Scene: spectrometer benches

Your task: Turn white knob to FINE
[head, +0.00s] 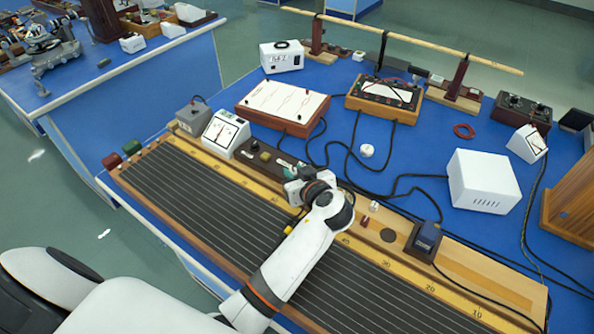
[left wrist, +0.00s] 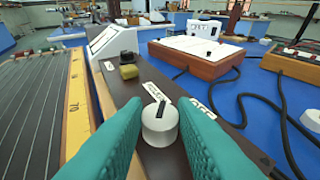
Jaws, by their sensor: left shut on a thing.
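The white knob (left wrist: 160,126) stands on a dark brown panel (left wrist: 126,86), with a dark mark on its top. My left gripper (left wrist: 161,108) has its teal fingers on either side of the knob and is shut on it. Two white labels lie beyond the knob: one (left wrist: 155,92) straight behind it, and one (left wrist: 203,106) to its right that seems to read FINE. The dark mark points roughly toward the label straight behind; its exact setting is hard to tell. In the head view my left gripper (head: 296,182) is over the panel (head: 262,158) and hides the knob. My right gripper is not in view.
A white meter (head: 226,133) stands at the panel's left end, near black and olive knobs. A ruled wooden board (head: 215,195) lies in front. A white-topped box (head: 283,104) and black cables are behind. A white box (head: 483,182) stands at right.

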